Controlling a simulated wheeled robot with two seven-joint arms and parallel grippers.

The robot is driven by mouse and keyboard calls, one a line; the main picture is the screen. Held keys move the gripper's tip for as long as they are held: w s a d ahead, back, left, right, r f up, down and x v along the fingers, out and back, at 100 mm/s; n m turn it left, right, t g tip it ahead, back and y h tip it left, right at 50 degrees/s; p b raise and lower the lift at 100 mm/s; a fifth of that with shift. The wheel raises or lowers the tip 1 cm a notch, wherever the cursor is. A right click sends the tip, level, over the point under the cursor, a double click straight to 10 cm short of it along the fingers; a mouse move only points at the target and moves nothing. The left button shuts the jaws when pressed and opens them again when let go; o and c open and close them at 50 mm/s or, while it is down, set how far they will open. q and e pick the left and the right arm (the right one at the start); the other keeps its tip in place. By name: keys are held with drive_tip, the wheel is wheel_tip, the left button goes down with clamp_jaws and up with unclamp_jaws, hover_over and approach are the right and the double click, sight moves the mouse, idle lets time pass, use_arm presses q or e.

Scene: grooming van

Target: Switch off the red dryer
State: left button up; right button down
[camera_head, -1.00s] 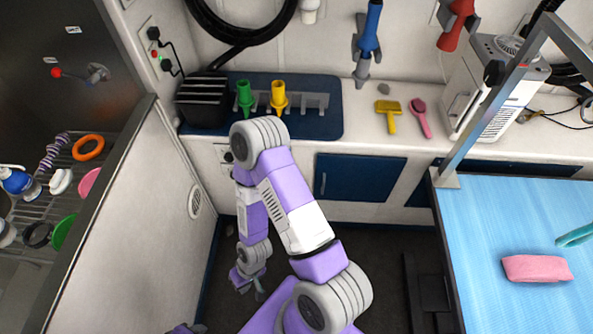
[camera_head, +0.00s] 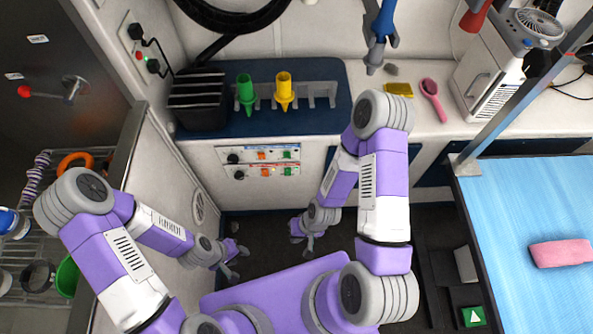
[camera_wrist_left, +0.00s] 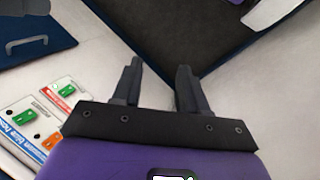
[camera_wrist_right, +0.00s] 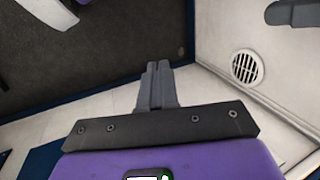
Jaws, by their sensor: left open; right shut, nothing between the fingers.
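The red dryer (camera_head: 478,15) hangs on the back wall at the upper right, partly cut off. Two control panels sit on the counter front: a blue-labelled one (camera_head: 247,154) above a red-labelled one (camera_head: 248,171). Each has a dark knob, an orange switch and a green switch. In the left wrist view the red-labelled panel (camera_wrist_left: 52,103) and blue-labelled panel (camera_wrist_left: 25,122) lie left of the fingers, apart from them. My left gripper (camera_head: 238,262) is open and empty, below the panels. My right gripper (camera_head: 303,240) is shut and empty, below and right of them; its fingers meet (camera_wrist_right: 157,80).
Green (camera_head: 245,92) and yellow (camera_head: 284,92) nozzles stand in a rack on the counter. A blue dryer (camera_head: 381,30) hangs above. A blue-topped table (camera_head: 520,210) with a pink towel (camera_head: 562,253) is right. A wire rack (camera_head: 50,235) is left. Dark floor lies below the panels.

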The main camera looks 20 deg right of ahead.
use_arm(q)
drive_tip(key=shift+s, duration=0.1)
drive_tip(key=shift+o, duration=2)
drive_tip(key=o, duration=0.7)
use_arm(e)
drive_tip(key=s+f+m+g+y, duration=0.1)
drive_tip(key=s+f+m+g, duration=0.35)
drive_tip(key=m, duration=0.55)
drive_tip(key=w+a+f+m+t+y, duration=0.25)
drive_tip(key=a+m+y, duration=0.45)
drive_tip(key=m, duration=1)
use_arm(q)
drive_tip(key=shift+f, duration=0.2)
use_arm(e)
drive_tip(key=w+d+f+m+t+h, duration=0.2)
drive_tip(key=w+d+m+t, duration=0.3)
drive_tip(key=m, duration=0.8)
drive_tip(key=w+d+f+m+t+h, duration=0.1)
drive_tip(key=w+d+m+t, duration=0.4)
drive_tip(key=w+m+t, duration=0.6)
drive_tip(key=w+f+m, duration=0.1)
drive_tip(key=m, duration=0.1)
drive_tip(key=shift+f+m+h, duration=0.35)
drive_tip(key=shift+m+h, duration=0.05)
